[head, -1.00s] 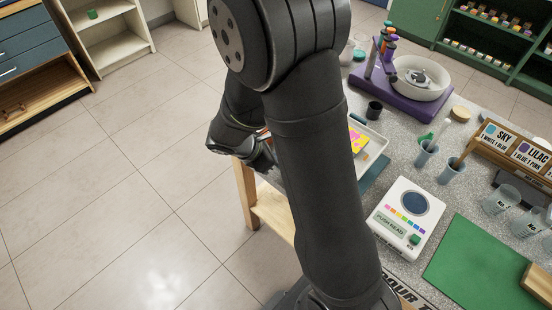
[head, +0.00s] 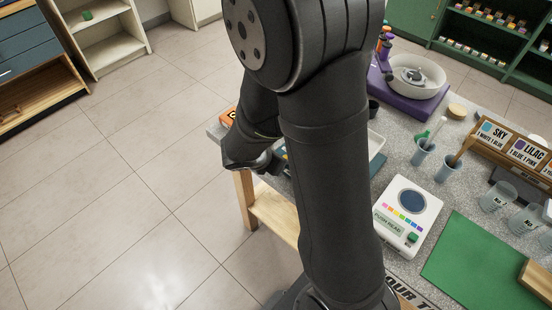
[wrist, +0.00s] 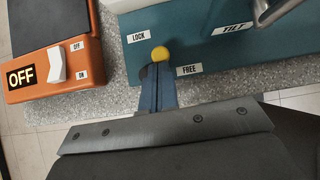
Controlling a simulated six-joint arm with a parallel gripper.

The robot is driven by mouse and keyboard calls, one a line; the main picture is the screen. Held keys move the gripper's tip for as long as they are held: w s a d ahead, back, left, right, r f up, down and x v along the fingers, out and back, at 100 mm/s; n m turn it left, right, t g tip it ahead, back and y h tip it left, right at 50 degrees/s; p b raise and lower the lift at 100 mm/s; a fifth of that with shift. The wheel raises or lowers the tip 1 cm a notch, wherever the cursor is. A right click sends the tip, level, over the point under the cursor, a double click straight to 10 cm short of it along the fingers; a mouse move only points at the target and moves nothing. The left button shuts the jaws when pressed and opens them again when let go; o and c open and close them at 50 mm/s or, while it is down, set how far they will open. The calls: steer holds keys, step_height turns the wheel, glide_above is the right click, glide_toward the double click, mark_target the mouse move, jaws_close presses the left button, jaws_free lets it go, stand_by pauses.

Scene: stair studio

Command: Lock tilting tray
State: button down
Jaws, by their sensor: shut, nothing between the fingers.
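The tilting tray's teal base (wrist: 200,60) fills the top of the wrist view, with LOCK, FREE and TILT labels. A yellow knob (wrist: 159,54) sits at its near edge, between LOCK and FREE. My gripper (wrist: 157,72) is shut and empty, its blue-grey fingertips just short of the knob in the picture. I cannot tell whether they touch it. The lever under the knob is mostly hidden. In the head view my gripper (head: 255,165) is at the table's left end. The white tray (head: 376,144) is mostly hidden behind my arm.
An orange switch box (wrist: 55,75) reading OFF stands left of the teal base, with a gap between. It also shows in the head view (head: 228,117). Floor lies open at left.

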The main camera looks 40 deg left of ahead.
steer(key=shift+w+d+n+y, duration=0.1)
steer(key=shift+w+n+y, duration=0.1)
steer(key=shift+n+y, duration=0.45)
steer(key=shift+w+d+n+y, duration=0.1)
steer(key=shift+w+n+y, duration=0.2)
steer(key=shift+n, duration=0.65)
steer(key=shift+w+d, duration=0.1)
steer(key=shift+w, duration=0.35)
steer(key=shift+s+a, duration=0.35)
steer(key=shift+a, duration=0.45)
